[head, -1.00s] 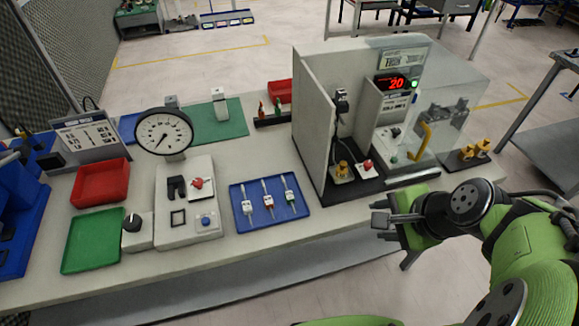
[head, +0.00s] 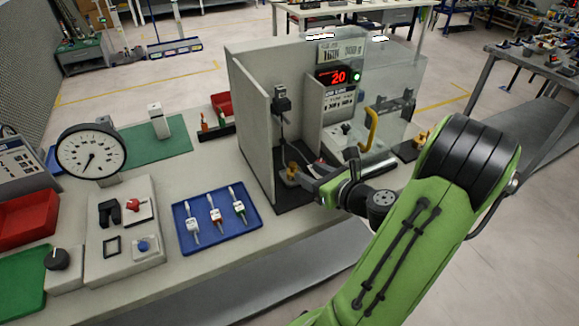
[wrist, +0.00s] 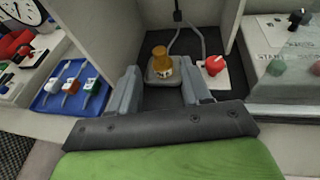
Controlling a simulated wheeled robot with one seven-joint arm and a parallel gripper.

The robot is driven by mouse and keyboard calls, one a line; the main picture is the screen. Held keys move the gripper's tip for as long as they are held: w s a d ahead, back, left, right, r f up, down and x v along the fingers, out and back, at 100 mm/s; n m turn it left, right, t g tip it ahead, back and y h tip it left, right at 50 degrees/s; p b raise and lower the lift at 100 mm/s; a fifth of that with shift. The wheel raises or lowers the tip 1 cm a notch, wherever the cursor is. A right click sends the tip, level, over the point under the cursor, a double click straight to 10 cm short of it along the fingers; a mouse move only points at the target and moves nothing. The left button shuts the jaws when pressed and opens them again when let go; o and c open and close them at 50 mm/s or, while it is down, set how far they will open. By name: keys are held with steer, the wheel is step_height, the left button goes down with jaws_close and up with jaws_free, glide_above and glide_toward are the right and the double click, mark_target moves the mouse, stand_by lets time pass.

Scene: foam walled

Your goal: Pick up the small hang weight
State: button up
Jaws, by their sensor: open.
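In the head view the weight (head: 292,169) shows just left of my gripper's fingers. My gripper (wrist: 161,88) is open and empty at the booth's open front. In the head view my gripper (head: 309,182) partly covers the booth floor. Which brass weight is the small hang weight is not labelled.
A red knob (wrist: 214,65) on a plate is close right of the weight. A cable hangs behind it, and booth walls rise around. More brass weights (head: 418,140) stand right, beyond a yellow handle (head: 371,128).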

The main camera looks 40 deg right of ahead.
mark_target(295, 167)
steer(key=b+x, duration=0.1)
steer(key=x, duration=0.3)
steer(key=b+x, duration=0.1)
steer(key=x, duration=0.3)
steer(key=shift+f, duration=0.25)
steer(key=shift+r, duration=0.1)
steer(key=shift+c, duration=0.5)
